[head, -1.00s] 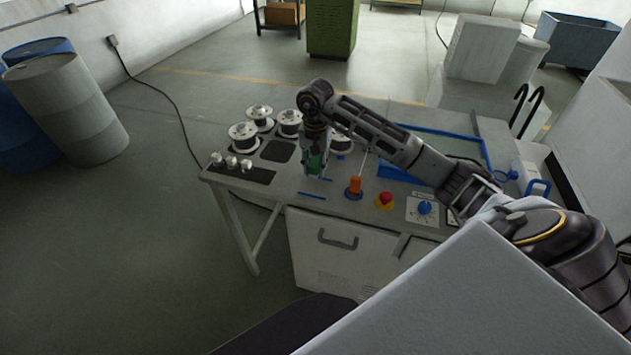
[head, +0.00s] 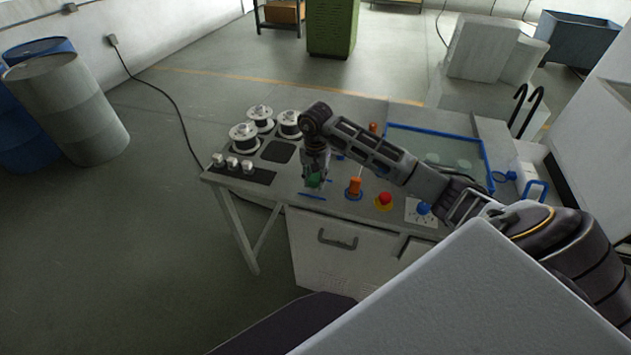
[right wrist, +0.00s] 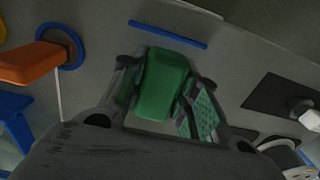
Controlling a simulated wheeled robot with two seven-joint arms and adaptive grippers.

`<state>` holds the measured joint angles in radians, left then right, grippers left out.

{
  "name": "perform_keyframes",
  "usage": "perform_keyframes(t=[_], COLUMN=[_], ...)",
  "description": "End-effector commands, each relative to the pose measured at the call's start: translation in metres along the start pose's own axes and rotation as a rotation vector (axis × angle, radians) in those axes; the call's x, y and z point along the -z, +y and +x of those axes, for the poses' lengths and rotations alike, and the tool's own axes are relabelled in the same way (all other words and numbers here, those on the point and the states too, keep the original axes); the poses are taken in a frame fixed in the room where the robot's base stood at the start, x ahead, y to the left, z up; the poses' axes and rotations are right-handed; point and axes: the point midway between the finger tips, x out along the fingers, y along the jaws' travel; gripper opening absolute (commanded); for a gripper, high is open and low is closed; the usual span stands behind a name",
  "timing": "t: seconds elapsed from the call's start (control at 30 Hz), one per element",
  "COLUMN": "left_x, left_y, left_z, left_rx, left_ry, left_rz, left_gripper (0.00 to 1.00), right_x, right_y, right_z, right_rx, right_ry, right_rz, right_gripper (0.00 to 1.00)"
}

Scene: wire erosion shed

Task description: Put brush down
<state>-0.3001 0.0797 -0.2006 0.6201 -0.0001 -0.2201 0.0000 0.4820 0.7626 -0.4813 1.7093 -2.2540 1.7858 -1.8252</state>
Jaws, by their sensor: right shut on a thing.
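My right gripper (head: 314,178) points down at the front left part of the grey worktable (head: 285,186). It is shut on the green brush (head: 314,181), which shows as a green block (right wrist: 162,86) between the two fingers in the right wrist view. The brush is low over the table, between two short blue strips; the front strip (head: 312,196) shows clearly, also in the right wrist view (right wrist: 168,34). I cannot tell whether the brush touches the tabletop. My left gripper is not in view.
Wire spools (head: 245,138) and small metal cylinders (head: 232,163) stand left of the gripper. An orange-handled item (head: 355,187) in a blue ring, a red button (head: 385,199) and a blue knob (head: 424,208) are to the right. A blue-rimmed tank (head: 440,133) lies behind.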

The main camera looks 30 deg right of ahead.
Motion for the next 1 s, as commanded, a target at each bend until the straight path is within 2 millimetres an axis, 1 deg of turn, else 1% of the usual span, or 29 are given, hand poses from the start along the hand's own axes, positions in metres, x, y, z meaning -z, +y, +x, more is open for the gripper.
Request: perform_keyframes(t=[0.1, 0.2, 0.67, 0.7, 0.87, 1.0], left_x=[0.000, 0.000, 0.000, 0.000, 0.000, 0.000], left_y=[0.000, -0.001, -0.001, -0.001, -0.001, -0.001], left_z=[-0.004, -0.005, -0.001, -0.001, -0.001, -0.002], left_rx=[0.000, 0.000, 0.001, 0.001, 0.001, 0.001], left_ry=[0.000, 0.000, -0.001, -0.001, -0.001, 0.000], left_rz=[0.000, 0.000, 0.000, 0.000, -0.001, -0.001], left_gripper=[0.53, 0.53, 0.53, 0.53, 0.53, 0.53], right_x=[-0.001, 0.000, 0.001, 0.000, 0.000, 0.000], right_y=[0.000, 0.000, 0.000, 0.000, 0.000, 0.000], right_z=[0.011, 0.016, 0.021, 0.022, 0.021, 0.021], right_rx=[-0.001, 0.000, 0.000, -0.001, -0.001, -0.001], right_ry=[-0.002, 0.000, 0.002, 0.001, 0.001, 0.001], right_rz=[0.001, 0.000, 0.000, 0.000, 0.000, 0.000], right_gripper=[0.07, 0.07, 0.07, 0.32, 0.52, 0.52])
